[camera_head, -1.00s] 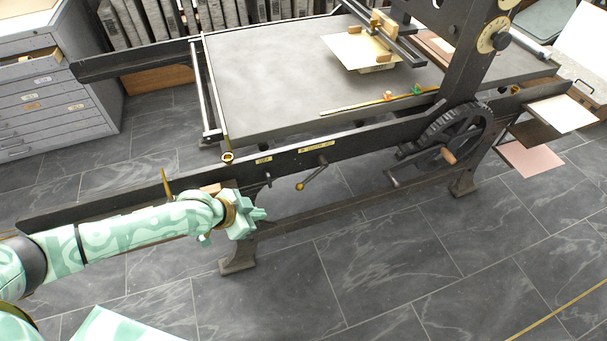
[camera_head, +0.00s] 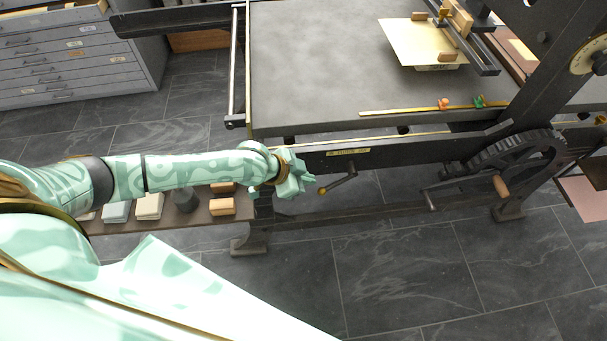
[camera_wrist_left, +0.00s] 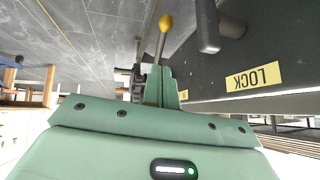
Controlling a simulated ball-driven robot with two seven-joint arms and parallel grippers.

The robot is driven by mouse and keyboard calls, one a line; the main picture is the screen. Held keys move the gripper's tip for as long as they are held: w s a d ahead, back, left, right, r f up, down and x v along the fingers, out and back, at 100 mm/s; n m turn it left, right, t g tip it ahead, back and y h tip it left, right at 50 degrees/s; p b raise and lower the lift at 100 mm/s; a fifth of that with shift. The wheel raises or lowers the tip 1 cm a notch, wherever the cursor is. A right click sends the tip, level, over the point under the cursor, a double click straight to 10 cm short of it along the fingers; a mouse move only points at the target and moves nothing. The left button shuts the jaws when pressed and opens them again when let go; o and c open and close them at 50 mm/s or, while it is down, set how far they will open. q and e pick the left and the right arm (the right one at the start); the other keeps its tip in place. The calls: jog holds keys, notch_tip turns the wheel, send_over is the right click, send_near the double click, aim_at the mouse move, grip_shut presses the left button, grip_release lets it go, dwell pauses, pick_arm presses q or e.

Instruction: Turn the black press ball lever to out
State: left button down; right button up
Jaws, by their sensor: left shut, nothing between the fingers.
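The ball lever (camera_head: 338,184) is a dark bar with a brass ball at its end, on the side rail of the black press (camera_head: 400,150). It slants down-left from its pivot. My left gripper (camera_head: 308,179) is shut and empty, just left of the brass ball. In the left wrist view the ball lever (camera_wrist_left: 161,42) shows just beyond my shut fingers (camera_wrist_left: 160,84); whether they touch cannot be told. A dark cylindrical knob or handle (camera_wrist_left: 208,28) sits beside a yellow LOCK plate (camera_wrist_left: 254,77). My right gripper is not in view.
A spoked wheel with a wooden handle (camera_head: 501,187) is to the right of the lever. The flat press bed (camera_head: 320,70) lies behind. A low shelf (camera_head: 228,218) with blocks is under my left arm. The tiled floor (camera_head: 400,260) in front is clear.

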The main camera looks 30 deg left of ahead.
aim_at(331, 188)
pick_arm(q)
jog(key=b+x, duration=0.3)
jog(key=x, duration=0.5)
jog(key=shift+f+b, duration=0.2)
jog(key=shift+b, duration=0.2)
jog(key=shift+w+d+f, duration=0.2)
jog(key=shift+w+f, duration=0.05)
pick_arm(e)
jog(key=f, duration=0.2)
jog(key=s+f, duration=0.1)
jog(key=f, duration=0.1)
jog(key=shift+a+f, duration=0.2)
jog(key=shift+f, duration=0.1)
